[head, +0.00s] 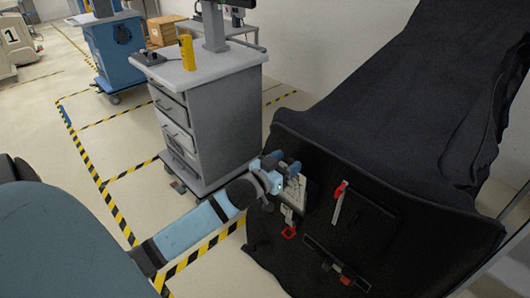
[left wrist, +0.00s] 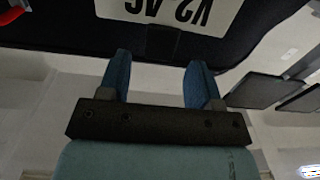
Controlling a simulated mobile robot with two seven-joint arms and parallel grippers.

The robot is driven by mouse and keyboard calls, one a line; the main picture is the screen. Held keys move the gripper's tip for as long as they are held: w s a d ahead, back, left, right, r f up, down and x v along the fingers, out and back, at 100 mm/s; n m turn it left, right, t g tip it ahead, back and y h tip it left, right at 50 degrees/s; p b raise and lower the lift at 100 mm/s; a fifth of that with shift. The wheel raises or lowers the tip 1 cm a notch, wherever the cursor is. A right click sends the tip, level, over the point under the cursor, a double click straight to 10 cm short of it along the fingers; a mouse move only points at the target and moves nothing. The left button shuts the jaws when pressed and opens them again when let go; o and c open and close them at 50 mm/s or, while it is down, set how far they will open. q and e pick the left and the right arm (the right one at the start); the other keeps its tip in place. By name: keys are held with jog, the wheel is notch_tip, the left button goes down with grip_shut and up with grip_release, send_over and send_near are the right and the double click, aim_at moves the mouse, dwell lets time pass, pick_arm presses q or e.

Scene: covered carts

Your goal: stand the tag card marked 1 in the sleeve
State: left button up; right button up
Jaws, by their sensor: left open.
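My left gripper (head: 283,164) is at the upper left edge of a black-covered cart panel, close to a white marked plate (head: 296,188). In the left wrist view my left gripper (left wrist: 160,68) is open, with nothing between its two blue fingers. Beyond the fingertips, a white plate (left wrist: 170,12) with upside-down dark lettering and a small black block (left wrist: 163,44) sit on the dark panel. I cannot make out a tag card marked 1 on this cart, nor tell for sure which part is the sleeve. My right gripper is not in view.
The black panel (head: 270,240) carries a red-topped white strip (head: 339,203), a red frame piece (head: 289,233) and a dark slot bar (head: 335,264).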

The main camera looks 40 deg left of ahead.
pick_arm(q)
jog(key=s, duration=1)
jog(key=shift+s+a, duration=0.2)
jog(key=shift+a, duration=0.15)
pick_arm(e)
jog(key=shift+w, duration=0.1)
pick_arm(q)
jog(key=s+d+f+m+g+h, duration=0.1)
jog(key=s+d+f+g, duration=0.3)
jog(key=s+d+f, duration=0.5)
jog(key=s+d+f+m+g+h, duration=0.1)
jog(key=s+d+f+g, duration=0.35)
jog(key=d+f, duration=0.75)
jog(key=a+r+t+p, duration=0.1)
jog(key=a+r+p, duration=0.2)
jog(key=r+p, duration=0.9)
jog(key=p, duration=0.3)
jog(key=shift+r, duration=0.35)
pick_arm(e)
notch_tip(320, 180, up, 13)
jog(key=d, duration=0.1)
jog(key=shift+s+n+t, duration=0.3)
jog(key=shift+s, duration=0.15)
pick_arm(q)
jog(key=shift+w+t, duration=0.1)
jog(key=shift+t, duration=0.15)
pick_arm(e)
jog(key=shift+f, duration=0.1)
